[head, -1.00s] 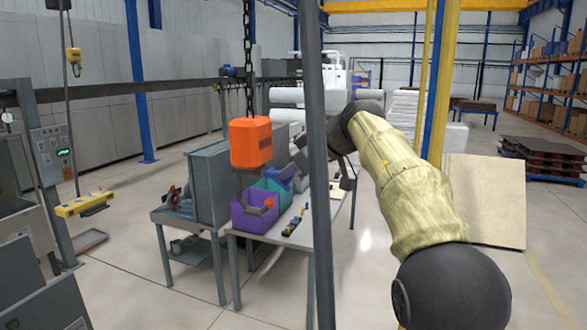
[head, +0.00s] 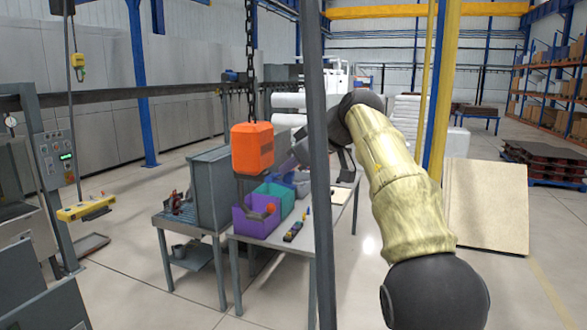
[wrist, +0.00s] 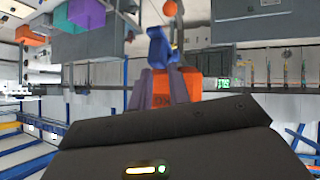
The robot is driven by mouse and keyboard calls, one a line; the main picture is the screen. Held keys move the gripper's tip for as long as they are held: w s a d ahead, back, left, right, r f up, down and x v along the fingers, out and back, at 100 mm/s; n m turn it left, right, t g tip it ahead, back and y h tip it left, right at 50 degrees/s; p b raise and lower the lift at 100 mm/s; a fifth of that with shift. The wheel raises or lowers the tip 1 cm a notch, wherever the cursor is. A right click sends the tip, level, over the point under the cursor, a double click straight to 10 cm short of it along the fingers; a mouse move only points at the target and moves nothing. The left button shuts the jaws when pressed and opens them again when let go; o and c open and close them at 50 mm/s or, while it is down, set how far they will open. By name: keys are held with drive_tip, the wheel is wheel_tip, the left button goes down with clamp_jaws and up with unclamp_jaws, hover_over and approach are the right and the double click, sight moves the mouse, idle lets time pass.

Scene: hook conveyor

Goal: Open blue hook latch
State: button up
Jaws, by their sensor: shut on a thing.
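The orange hoist block (head: 252,149) hangs on a chain above the bins. In the wrist view the block (wrist: 187,82) shows behind and beside my fingers. The blue latch (wrist: 158,47) shows just past the fingertips. My gripper (wrist: 161,72) is shut on the blue latch, with its two grey fingers close around it. An orange ball (wrist: 170,9) is near the latch at the top of the wrist view.
A purple bin (head: 257,224) and a teal bin (head: 279,195) stand on the table below the block. A dark post (head: 320,230) crosses in front of my arm and hides part of it.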

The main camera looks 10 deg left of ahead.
drive_tip(key=shift+w+r, duration=0.1)
drive_tip(key=shift+r, duration=0.1)
drive_tip(key=shift+a+r, duration=0.2)
drive_tip(key=shift+r, duration=0.25)
drive_tip(key=shift+a+r, duration=0.3)
clamp_jaws()
drive_tip(key=shift+w+d+f, duration=0.25)
drive_tip(key=shift+w+d, duration=0.05)
drive_tip(key=shift+w, duration=0.2)
drive_tip(key=o, duration=0.8)
unclamp_jaws()
drive_tip(key=shift+s+a+r, duration=0.1)
drive_tip(key=shift+s+a, duration=0.3)
drive_tip(key=shift+s, duration=0.1)
drive_tip(key=shift+w+d, duration=0.15)
drive_tip(key=shift+w, duration=0.05)
drive_tip(key=v, duration=0.9)
